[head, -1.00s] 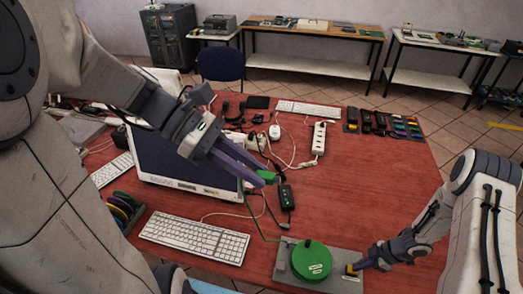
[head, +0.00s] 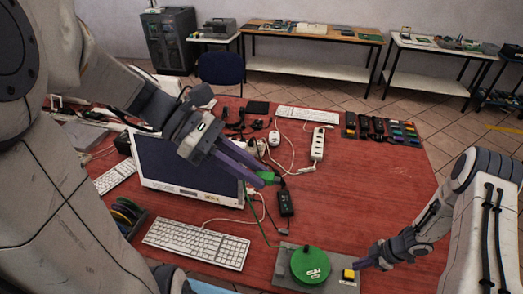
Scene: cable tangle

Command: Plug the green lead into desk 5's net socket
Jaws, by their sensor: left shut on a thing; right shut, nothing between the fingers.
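My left gripper (head: 264,174) is shut on the green lead's plug end (head: 266,177), held above the red desk just right of the monitor. The thin green lead (head: 257,218) hangs from there down to a round green reel (head: 310,265) on a grey plate at the front. My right gripper (head: 359,266) is shut and empty, just above and right of a yellow button (head: 349,274) on that plate, seemingly apart from it. I cannot make out desk 5's net socket; the monitor and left gripper hide part of the desk.
A dark monitor (head: 190,167) stands left of centre, with a white keyboard (head: 197,243) before it. A black box (head: 286,203) with a cable, a white power strip (head: 318,145) and tangled cables lie nearby. Small dark items (head: 372,128) line the back right. The desk's right middle is clear.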

